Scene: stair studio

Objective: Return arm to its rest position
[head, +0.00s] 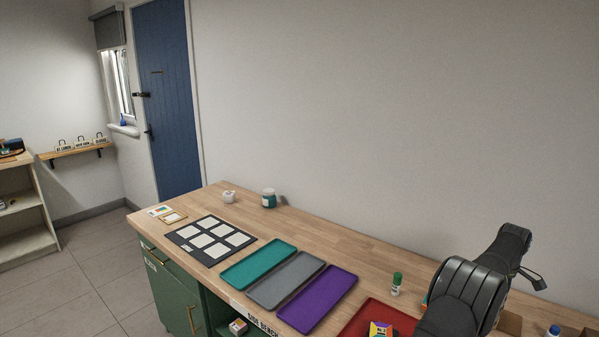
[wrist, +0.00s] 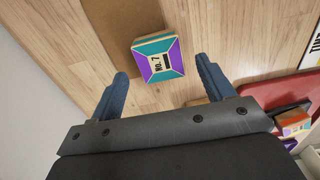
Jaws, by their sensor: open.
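In the wrist view my gripper (wrist: 161,68) has its two blue fingers spread wide, with no object clamped between them. A small box marked "No. 7" (wrist: 158,62), with purple, teal and white faces, shows between and beyond the fingertips. It stands by the edge of a brown board or mat (wrist: 108,22), apart from the fingers. In the head view my dark arm (head: 470,290) reaches over the right end of the wooden bench (head: 345,240). My fingers cannot be made out there.
A red tray (head: 358,322) with a colourful box (head: 381,329) lies left of my arm. A green-capped bottle (head: 396,284) stands close by. Purple (head: 320,299), grey (head: 284,280) and teal (head: 258,262) trays lie further left. A bottle (head: 552,331) stands at the right.

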